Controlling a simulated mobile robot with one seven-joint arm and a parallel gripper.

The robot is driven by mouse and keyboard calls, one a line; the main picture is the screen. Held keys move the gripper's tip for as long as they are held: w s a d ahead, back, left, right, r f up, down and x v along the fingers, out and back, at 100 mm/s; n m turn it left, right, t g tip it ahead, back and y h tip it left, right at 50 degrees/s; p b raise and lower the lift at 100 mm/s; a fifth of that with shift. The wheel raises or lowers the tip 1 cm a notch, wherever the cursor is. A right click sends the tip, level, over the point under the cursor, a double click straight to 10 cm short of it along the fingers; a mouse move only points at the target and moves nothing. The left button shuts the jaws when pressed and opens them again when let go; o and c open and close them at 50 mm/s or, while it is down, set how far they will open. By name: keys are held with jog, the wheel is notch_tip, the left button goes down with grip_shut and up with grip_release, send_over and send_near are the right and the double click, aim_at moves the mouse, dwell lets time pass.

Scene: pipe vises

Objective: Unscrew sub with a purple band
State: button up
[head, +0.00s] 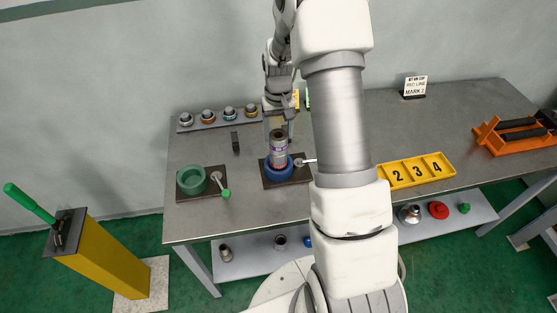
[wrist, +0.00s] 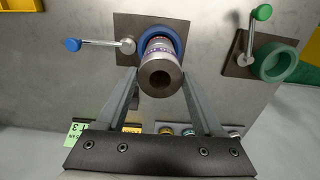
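The sub with the purple band (head: 279,150) stands upright in the blue vise (head: 278,167) on a dark plate. In the wrist view, the sub's bored grey end (wrist: 160,78) faces the camera and its bands show just beyond, with the blue vise ring (wrist: 176,38) around its base. My gripper (head: 278,127) is over the top of the sub, pointing down. In the wrist view my gripper (wrist: 159,72) has one finger on each side of the sub. The fingers look apart from it; contact at the tips is hard to tell.
The green vise (head: 192,181) with its green-knobbed handle stands to the left. A rack (head: 220,118) with several banded subs lies at the back. The yellow numbered tray (head: 416,170) is on the right, partly behind my arm. An orange stand (head: 515,132) is at far right.

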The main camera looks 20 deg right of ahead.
jog(key=c, duration=0.9)
jog(key=n, duration=0.8)
jog(key=n+p, duration=0.1)
jog(key=n, duration=0.3)
jog(key=shift+r, duration=0.1)
jog(key=shift+n, duration=1.2)
